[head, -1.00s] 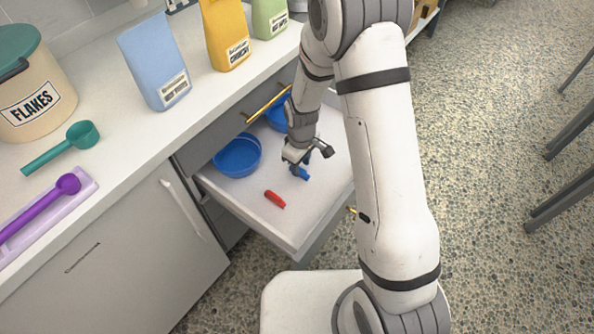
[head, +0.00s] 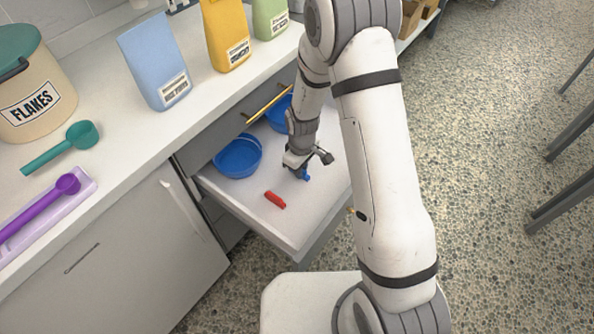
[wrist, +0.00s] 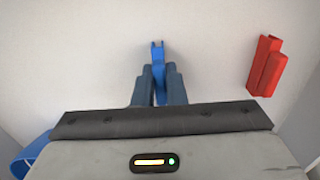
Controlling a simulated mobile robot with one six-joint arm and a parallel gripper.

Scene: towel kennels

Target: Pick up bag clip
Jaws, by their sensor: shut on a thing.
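A blue bag clip (wrist: 158,61) is between the fingers of my gripper (wrist: 159,82) in the wrist view, with its far end sticking out ahead. In the head view my gripper (head: 302,174) points down into the open drawer, and only a small part of the blue clip (head: 306,177) shows beneath it. My gripper is shut on the blue clip at or close to the drawer floor; I cannot tell whether it is lifted. A red bag clip (head: 275,199) lies on the drawer floor nearby, and it shows at the right of the wrist view (wrist: 266,66).
The drawer (head: 238,205) is pulled out below the counter. Two blue bowls stand in it, one at the left (head: 238,157) and one farther back (head: 281,113). Bags, a flakes tub (head: 36,92) and scoops stand on the counter.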

